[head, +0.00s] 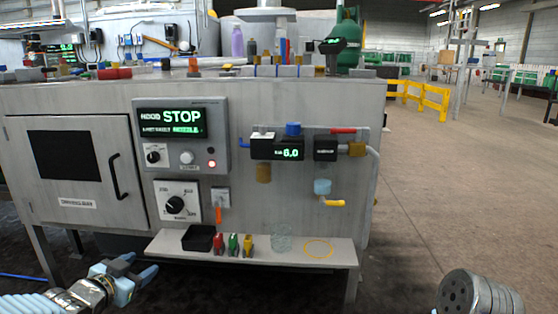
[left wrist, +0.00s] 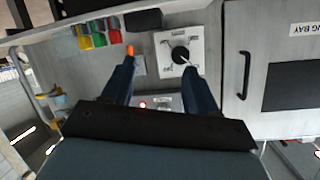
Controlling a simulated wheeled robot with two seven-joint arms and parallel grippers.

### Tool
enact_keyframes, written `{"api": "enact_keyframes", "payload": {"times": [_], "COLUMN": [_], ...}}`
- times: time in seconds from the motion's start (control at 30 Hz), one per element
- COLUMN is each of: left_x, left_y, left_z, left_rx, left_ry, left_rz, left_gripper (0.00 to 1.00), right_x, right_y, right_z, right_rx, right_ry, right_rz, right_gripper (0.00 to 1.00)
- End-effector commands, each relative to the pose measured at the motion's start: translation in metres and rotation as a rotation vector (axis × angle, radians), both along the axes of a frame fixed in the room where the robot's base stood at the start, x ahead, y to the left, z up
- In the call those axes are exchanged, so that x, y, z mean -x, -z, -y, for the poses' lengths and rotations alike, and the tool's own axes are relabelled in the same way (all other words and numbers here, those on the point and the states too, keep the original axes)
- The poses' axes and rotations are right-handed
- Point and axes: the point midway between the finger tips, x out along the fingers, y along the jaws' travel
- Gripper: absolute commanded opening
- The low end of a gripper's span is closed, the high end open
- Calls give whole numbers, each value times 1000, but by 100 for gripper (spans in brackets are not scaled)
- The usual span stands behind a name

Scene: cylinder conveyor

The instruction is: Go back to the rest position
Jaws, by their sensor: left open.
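My left gripper (head: 138,265) is low at the left in the head view, in front of the grey cabinet (head: 300,95) and left of its shelf. In the left wrist view my left gripper (left wrist: 161,66) has its two dark fingers apart, with nothing held between them. The cabinet front with a dial plate (left wrist: 170,42) shows beyond the fingers, turned upside down. My right gripper does not show in either view.
The shelf (head: 300,260) holds a black bin (head: 197,238), red, green and yellow pieces, a clear glass (head: 281,238) and a yellow ring (head: 318,249). A control panel (head: 183,137) reads STOP. Valves and pipes stick out at the right. The floor (head: 440,190) right of the cabinet is open.

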Motion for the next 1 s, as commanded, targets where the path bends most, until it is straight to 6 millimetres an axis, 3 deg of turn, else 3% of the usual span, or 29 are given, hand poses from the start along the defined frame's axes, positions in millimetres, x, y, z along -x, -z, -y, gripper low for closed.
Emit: {"api": "enact_keyframes", "payload": {"times": [0.13, 0.27, 0.3, 0.4, 0.6, 0.73, 0.8, 1.0], "left_x": [0, 28, 41, 82, 170, 228, 228, 228], "left_y": [100, 201, 228, 288, 364, 393, 361, 309], "left_z": [42, 90, 104, 137, 185, 206, 207, 209], "left_rx": [169, 323, 361, 437, 513, 527, 528, 525], "left_ry": [-18, -71, -91, -147, -262, -339, -343, -336], "left_rz": [-228, -494, -577, -773, -1099, -1283, -1281, -1279], "left_gripper": [58, 58, 58, 58, 58, 58, 58, 58], "right_x": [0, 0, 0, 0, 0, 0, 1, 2], "right_y": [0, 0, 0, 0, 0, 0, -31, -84], "right_z": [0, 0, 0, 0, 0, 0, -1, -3], "right_rx": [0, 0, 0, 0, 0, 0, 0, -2], "right_ry": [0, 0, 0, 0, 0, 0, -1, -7], "right_rz": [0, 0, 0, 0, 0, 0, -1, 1], "right_gripper": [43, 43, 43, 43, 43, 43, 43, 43]}}
